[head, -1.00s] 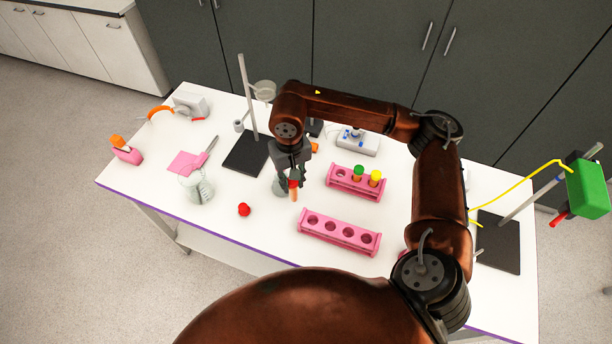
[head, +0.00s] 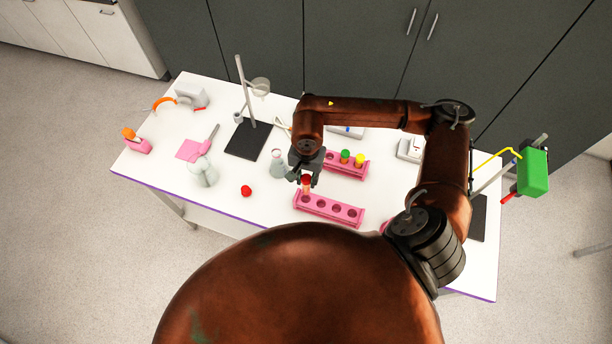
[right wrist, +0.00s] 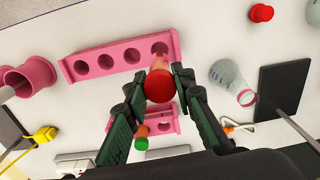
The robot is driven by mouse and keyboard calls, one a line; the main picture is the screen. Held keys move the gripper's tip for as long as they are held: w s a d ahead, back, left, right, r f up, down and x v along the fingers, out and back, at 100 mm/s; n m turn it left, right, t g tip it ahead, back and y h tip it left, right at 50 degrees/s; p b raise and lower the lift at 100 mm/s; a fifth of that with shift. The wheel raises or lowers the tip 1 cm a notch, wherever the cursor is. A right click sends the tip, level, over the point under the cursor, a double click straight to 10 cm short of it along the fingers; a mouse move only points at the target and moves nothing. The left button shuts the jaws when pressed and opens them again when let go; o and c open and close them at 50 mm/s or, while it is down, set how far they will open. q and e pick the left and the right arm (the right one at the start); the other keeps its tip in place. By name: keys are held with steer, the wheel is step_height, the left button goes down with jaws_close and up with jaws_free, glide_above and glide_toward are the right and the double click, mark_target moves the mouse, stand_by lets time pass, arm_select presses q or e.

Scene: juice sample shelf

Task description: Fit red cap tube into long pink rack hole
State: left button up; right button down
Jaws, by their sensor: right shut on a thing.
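The red cap tube (head: 306,187) is held in my right gripper (head: 305,180). In the right wrist view the two fingers of my right gripper (right wrist: 160,82) close on the tube's red cap (right wrist: 160,87). The tube hangs over the left end of the long pink rack (head: 340,214) in the head view. In the right wrist view the long pink rack (right wrist: 92,65) shows a row of several empty holes, and the tube's far end appears close to the end hole. I cannot tell whether it has entered the hole. My left gripper is out of view.
A shorter pink rack (head: 359,172) with green and yellow cap tubes stands just behind. A red stopper (head: 246,190) lies left of the long rack. A flask (head: 278,163) stands left of the gripper. A pink cylinder (right wrist: 38,72) is beside the long rack.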

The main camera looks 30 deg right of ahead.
steer(key=shift+w+f, duration=0.1)
steer(key=shift+f, duration=0.25)
steer(key=shift+f+b, duration=0.3)
steer(key=shift+f, duration=1.2)
steer(key=shift+f+b, duration=0.3)
steer(key=shift+f, duration=0.05)
steer(key=shift+r, duration=0.15)
steer(key=shift+b, duration=0.4)
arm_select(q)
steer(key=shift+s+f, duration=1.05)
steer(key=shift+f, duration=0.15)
